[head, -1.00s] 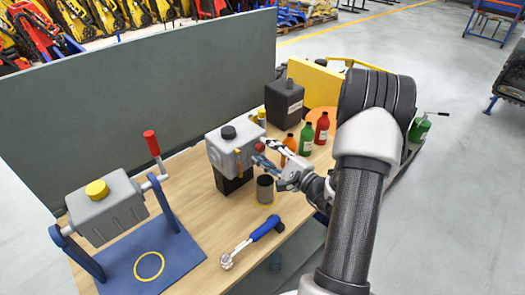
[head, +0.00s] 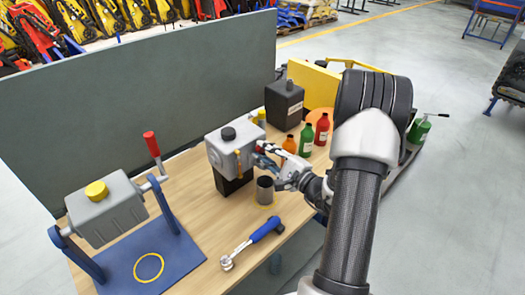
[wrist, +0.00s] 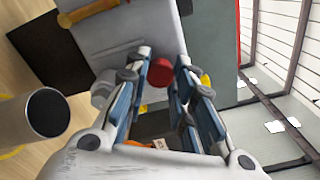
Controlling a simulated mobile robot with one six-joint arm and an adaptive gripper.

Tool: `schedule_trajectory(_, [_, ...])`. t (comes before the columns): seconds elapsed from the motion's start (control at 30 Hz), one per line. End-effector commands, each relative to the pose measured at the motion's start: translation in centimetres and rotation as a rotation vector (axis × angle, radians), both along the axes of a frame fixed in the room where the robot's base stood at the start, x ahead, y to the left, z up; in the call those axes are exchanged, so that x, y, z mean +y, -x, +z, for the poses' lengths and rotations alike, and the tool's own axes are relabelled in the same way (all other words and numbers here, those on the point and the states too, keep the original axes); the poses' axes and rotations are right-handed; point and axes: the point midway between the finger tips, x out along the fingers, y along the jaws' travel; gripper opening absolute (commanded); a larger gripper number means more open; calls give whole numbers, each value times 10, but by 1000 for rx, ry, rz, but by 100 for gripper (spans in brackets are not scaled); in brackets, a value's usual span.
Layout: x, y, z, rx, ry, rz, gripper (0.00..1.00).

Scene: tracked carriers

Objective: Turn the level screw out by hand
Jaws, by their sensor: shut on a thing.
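The grey gear housing (head: 226,150) stands on a black block on the wooden bench, with a black cap on top. It fills the top middle of the wrist view (wrist: 125,35). A round red screw head (wrist: 158,72), the level screw as far as I can tell, sits at the housing's side. My gripper (head: 262,152) is at the housing's right side, its two blue-grey fingers on either side of the red head, shut on it. The screw's thread is not visible.
A dark cup (head: 265,190) stands just below my gripper. A blue-handled ratchet (head: 252,243) lies in front. Green (head: 306,140) and red (head: 322,129) bottles and a black canister (head: 284,104) stand behind. A second housing (head: 108,208) on a blue stand is at left.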

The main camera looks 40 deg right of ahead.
Motion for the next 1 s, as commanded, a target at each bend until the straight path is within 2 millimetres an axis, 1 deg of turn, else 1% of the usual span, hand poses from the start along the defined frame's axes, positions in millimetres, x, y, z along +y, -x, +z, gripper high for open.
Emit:
schedule_trajectory(0.07, [0, 0, -1, -2, 17, -1, 6])
schedule_trajectory(0.13, [0, 0, -4, -7, 71, 0, 6])
schedule_trajectory(0.27, [0, 0, -6, -21, 223, -1, 5])
schedule_trajectory(0.3, [0, 0, -7, -27, 304, -1, 5])
schedule_trajectory(0.4, [0, 0, -1, -36, 466, 0, 6])
schedule_trajectory(0.5, [0, 0, 0, -48, 624, 0, 6])
schedule_trajectory(0.63, [0, 0, 0, -61, 786, 0, 5])
schedule_trajectory(0.77, [0, 0, 0, -66, 848, 0, 5])
schedule_trajectory(1.0, [0, 0, 0, -67, 851, 0, 5])
